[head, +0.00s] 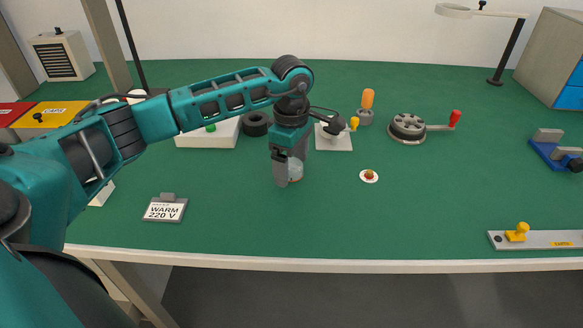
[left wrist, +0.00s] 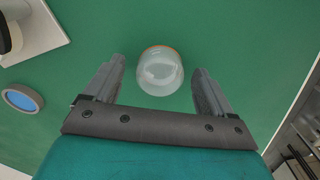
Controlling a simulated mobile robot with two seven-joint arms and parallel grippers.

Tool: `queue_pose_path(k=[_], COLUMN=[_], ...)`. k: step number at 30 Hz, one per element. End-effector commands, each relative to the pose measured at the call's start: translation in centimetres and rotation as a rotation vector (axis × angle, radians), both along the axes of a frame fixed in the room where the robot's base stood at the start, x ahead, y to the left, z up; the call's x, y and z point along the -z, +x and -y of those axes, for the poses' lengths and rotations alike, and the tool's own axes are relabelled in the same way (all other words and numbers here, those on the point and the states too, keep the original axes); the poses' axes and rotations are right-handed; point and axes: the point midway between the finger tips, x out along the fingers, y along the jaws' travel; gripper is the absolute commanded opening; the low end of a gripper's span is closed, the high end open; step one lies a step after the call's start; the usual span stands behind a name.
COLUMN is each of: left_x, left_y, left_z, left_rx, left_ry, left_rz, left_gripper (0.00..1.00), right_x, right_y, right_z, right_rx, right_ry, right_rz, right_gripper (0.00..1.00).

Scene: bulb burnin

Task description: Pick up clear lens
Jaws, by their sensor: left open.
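The clear lens (left wrist: 160,72) is a translucent, pale dome with a thin orange rim on its far side. It sits on the green bench top, and in the head view it shows partly behind my gripper (head: 295,171). My left gripper (left wrist: 158,92) is open and points down at the bench. In the left wrist view its two fingers stand on either side of the lens, with the lens near and slightly beyond the fingertips. I cannot tell whether either finger touches it. My right gripper is not in view.
A small white disc with a reddish-brown middle (head: 369,176) lies to the right. A "WARM 220 V" sign (head: 165,209) stands front left. Behind are a white plate (head: 334,141), an orange-handled tool (head: 367,106) and a crank device (head: 408,128). The front middle bench is clear.

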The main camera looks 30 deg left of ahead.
Motion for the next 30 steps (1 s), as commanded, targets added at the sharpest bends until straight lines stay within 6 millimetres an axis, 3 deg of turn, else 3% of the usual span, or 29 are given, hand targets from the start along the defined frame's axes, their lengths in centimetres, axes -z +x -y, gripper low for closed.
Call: queue_pose_path(k=[4,22,30], left_x=[-0.03,-0.07,-0.17], left_y=[0.01,0.00,0.01], left_z=[0.00,-0.03,-0.04], left_rx=[0.000,-0.001,-0.001], left_ry=[0.000,0.000,0.000], left_rz=[0.000,-0.001,0.000], left_gripper=[0.84,0.27,0.26], right_x=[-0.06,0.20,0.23], right_y=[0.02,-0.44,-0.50], right_z=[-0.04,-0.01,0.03], right_rx=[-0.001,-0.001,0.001], right_ry=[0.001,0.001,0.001], right_rz=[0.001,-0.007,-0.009], right_gripper=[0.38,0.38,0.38])
